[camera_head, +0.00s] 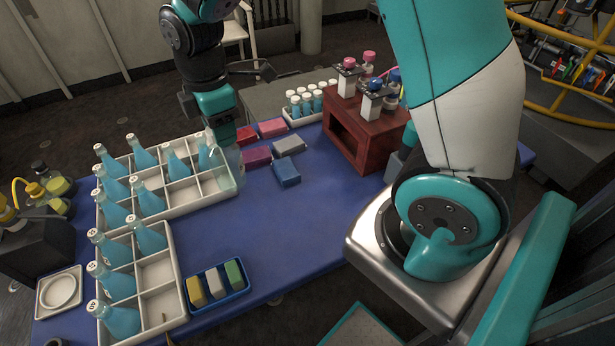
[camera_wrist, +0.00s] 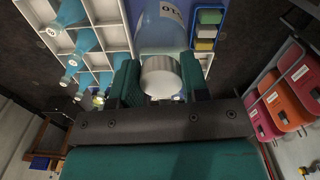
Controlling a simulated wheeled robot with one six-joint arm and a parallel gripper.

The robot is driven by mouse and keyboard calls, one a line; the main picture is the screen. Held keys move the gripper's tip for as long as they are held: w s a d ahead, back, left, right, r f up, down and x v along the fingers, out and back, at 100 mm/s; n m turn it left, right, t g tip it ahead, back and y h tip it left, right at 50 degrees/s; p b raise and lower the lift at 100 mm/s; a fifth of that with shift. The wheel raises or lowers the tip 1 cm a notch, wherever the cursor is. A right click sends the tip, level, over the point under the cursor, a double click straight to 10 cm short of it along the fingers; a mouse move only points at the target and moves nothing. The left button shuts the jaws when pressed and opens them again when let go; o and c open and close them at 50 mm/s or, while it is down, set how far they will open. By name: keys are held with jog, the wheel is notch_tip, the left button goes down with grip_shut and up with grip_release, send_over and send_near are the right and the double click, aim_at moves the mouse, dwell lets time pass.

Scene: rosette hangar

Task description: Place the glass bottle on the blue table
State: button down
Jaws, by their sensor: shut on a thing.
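My gripper (camera_head: 224,132) is shut on a clear glass bottle (camera_head: 231,162) and holds it by its top, roughly upright. In the wrist view, the bottle (camera_wrist: 160,35) has a white cap and a printed label, and sits between the jaws of my gripper (camera_wrist: 160,82). In the head view, the bottle is at the right end of the white divided crate (camera_head: 187,209). I cannot tell whether its base is in a compartment or above the rim. The blue table (camera_head: 300,222) lies under the crate, with bare surface to the right.
Several blue-filled bottles (camera_head: 150,200) stand in the crate. Red, pink, grey and blue blocks (camera_head: 287,173) lie just right of my gripper. A blue tray (camera_head: 219,303) holds three blocks. A brown wooden box (camera_head: 365,135) and a vial rack (camera_head: 303,122) stand at the back.

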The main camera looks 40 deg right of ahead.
aim_at(217, 153)
jog(key=r+n, duration=0.1)
jog(key=n, duration=0.1)
jog(key=a+r+n, duration=0.1)
jog(key=n, duration=0.1)
jog(key=s+a+n+b, duration=0.1)
jog(key=shift+a+r+n, duration=0.2)
jog(key=shift+r+n, duration=0.2)
notch_tip(217, 153, down, 20)
jog(key=c, duration=0.6)
grip_release()
jog(key=shift+f, duration=0.1)
